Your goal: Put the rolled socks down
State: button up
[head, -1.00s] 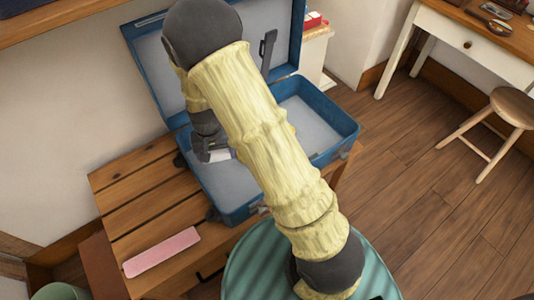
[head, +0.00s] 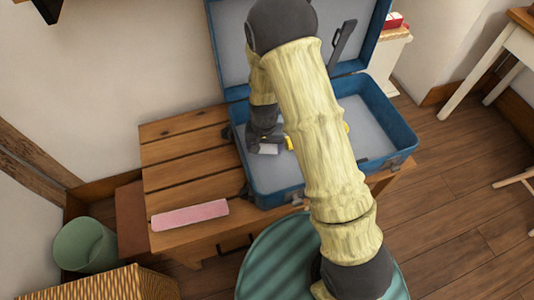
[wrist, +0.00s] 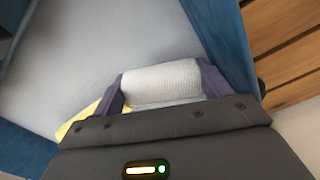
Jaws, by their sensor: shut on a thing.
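The rolled socks (wrist: 160,82) are a whitish knitted roll between the two purple-grey fingers of my gripper (wrist: 162,86) in the wrist view. In the head view my gripper (head: 267,143) is over the left part of an open blue suitcase (head: 263,186), with the pale end of the roll (head: 269,149) showing below it. The wrist view shows the suitcase's pale grey floor (wrist: 80,60) around the roll. I cannot tell whether the roll touches that floor. My arm hides part of the suitcase's middle.
Something yellow (wrist: 75,125) lies in the suitcase beside my gripper, partly hidden. The suitcase rests on a slatted wooden bench (head: 185,165) with a pink block (head: 190,215) near its front. A green bin (head: 85,245) stands at the left. The suitcase's right part looks clear.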

aim_at(265, 154)
jog(key=shift+w+f, duration=0.1)
jog(key=shift+f, duration=0.1)
jog(key=shift+f+b, duration=0.45)
jog(key=shift+f, duration=1.4)
jog(key=shift+f, duration=0.15)
jog(key=o, duration=1)
jog(key=shift+c, duration=0.2)
notch_tip(265, 154, up, 12)
jog(key=p, duration=0.3)
jog(key=shift+r, duration=0.2)
